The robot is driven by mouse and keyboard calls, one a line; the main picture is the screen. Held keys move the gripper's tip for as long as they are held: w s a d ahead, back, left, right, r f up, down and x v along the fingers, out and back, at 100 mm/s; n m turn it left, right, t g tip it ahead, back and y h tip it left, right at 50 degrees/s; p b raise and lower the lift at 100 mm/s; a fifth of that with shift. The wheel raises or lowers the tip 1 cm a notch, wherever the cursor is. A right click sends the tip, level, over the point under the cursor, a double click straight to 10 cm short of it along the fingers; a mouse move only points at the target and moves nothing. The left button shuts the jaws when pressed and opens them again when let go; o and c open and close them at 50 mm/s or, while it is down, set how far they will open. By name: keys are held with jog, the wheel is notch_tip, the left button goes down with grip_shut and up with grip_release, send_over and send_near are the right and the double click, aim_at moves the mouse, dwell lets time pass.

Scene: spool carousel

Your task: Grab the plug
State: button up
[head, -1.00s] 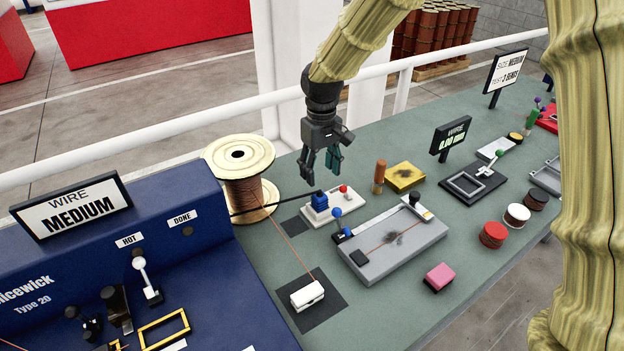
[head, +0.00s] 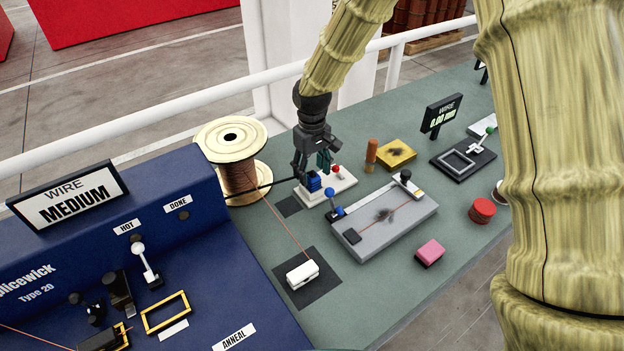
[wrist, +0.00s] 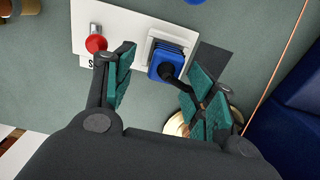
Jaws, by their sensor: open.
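The blue plug (head: 313,182), with a black cable, sits on a white plate (head: 340,186) on the bench. In the wrist view the plug (wrist: 166,64) shows between the fingertips, near their far ends, with its black cable running toward the right finger. My gripper (head: 312,164) is just above the plug, pointing down. In the wrist view my gripper (wrist: 160,75) is open, one teal-padded finger on each side of the plug. I cannot tell whether a finger touches it.
A red knob (wrist: 96,43) stands on the white plate beside the left finger. A wire spool (head: 232,165) stands left of the gripper. A grey tray with a blue-knobbed lever (head: 385,222) lies to the right. A copper wire runs from the spool to a white block (head: 302,274).

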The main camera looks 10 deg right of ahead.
jog(key=shift+s+f, duration=0.45)
jog(key=shift+s, duration=0.25)
jog(key=shift+s+f+p, duration=0.1)
jog(key=shift+f+p, duration=0.15)
jog(key=shift+p, duration=0.1)
jog(key=shift+w+f, duration=0.5)
jog(key=shift+f, duration=0.15)
jog(key=shift+s+r, duration=0.25)
jog(key=shift+s, duration=0.05)
jog(key=shift+c, duration=1.4)
jog(key=c, duration=0.8)
